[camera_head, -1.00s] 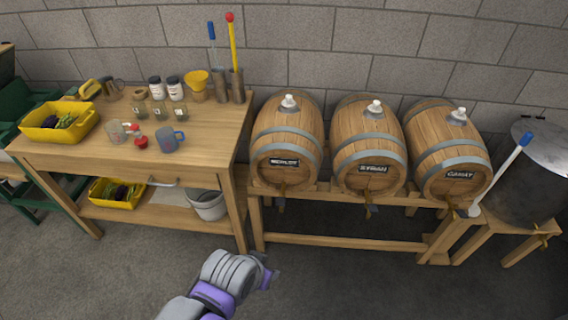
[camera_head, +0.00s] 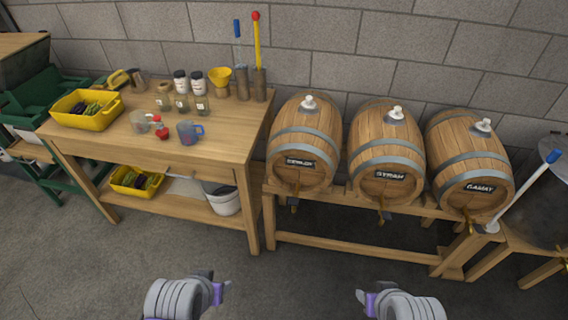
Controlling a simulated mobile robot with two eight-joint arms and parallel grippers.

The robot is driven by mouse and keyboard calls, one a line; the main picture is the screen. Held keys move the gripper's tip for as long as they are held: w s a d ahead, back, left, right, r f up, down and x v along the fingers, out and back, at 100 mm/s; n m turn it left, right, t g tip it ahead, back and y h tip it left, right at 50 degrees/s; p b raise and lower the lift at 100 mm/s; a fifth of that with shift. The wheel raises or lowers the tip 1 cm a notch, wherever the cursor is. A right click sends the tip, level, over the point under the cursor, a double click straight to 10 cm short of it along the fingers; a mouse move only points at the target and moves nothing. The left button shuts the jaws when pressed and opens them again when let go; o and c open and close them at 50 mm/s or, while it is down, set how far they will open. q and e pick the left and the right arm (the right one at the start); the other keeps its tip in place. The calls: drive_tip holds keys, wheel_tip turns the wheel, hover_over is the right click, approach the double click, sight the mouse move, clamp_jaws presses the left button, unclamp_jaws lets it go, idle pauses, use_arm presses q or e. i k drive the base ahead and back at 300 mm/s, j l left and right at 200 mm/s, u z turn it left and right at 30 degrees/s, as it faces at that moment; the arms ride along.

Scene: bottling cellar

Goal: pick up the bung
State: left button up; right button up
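White bungs sit on top of the three barrels: one on the left barrel (camera_head: 308,102), one on the middle barrel (camera_head: 397,112) and one on the right barrel (camera_head: 484,125). Small red items (camera_head: 161,132) also lie on the workbench beside a clear cup; I cannot tell what they are. My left gripper (camera_head: 222,288) is low in the picture, over the floor in front of the workbench. My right gripper (camera_head: 362,298) is low, in front of the barrel stand. Both are well apart from the bungs, and I see nothing held. Their finger gaps are unclear.
The workbench (camera_head: 225,140) carries a yellow crate (camera_head: 88,109), jars, a blue mug (camera_head: 188,132), a yellow funnel (camera_head: 220,76) and tall tools in holders. The wooden barrel stand (camera_head: 350,248) is to its right. A bucket (camera_head: 224,198) stands on the lower shelf. The front floor is clear.

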sight(308, 104)
drive_tip(key=j+z, duration=0.1)
drive_tip(key=j, duration=0.15)
drive_tip(key=k+j+z, duration=0.15)
drive_tip(key=l+z, duration=0.45)
drive_tip(key=l, duration=0.55)
drive_tip(key=k, duration=0.05)
